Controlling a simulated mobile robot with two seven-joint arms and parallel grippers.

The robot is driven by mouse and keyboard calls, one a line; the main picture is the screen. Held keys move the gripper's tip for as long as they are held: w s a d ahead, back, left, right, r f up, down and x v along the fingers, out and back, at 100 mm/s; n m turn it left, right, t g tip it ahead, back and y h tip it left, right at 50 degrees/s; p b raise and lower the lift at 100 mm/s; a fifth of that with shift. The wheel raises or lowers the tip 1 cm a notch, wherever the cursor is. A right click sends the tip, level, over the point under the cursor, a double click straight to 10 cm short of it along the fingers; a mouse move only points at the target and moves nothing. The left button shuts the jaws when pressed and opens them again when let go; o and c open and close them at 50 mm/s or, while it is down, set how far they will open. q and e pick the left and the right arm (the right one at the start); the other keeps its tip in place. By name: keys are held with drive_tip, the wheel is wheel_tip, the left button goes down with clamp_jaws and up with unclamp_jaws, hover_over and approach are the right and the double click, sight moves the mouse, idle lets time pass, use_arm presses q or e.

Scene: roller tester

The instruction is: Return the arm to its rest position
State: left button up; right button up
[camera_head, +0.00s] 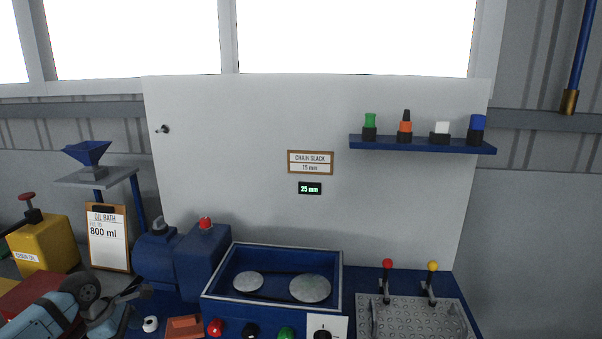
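My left arm comes in from the lower left, light blue with dark joints. Its dark gripper (140,290) is low in the picture, in front of the blue motor housing and left of the tray. The fingers are small and seen at a slant, so I cannot tell how far apart they are. No held object can be made out. My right arm and gripper are not in view.
A yellow oil can (42,245) and a clipboard (109,240) stand at the left. The blue tray (338,285) holds two discs. Coloured buttons line the front edge. Two levers (387,280) rise from a metal plate at right. A blue shelf (420,145) holds several small parts.

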use_arm(q)
drive_tip(key=s+d+f+m+t+p, duration=0.3)
drive_tip(key=s+d+f+m, duration=0.65)
drive_tip(key=d+f, duration=0.3)
drive_tip(key=s+d+r+m+t+y+p, duration=0.1)
drive_tip(key=s+d+m+t+p, duration=0.3)
drive_tip(key=s+d+m, duration=0.5)
drive_tip(key=s+r+m+t, duration=0.1)
drive_tip(key=s+m+t, duration=0.1)
drive_tip(key=s+m, duration=0.4)
drive_tip(key=shift+s+r+t, duration=0.15)
drive_tip(key=shift+s+t, duration=0.15)
drive_tip(key=shift+s, duration=0.6)
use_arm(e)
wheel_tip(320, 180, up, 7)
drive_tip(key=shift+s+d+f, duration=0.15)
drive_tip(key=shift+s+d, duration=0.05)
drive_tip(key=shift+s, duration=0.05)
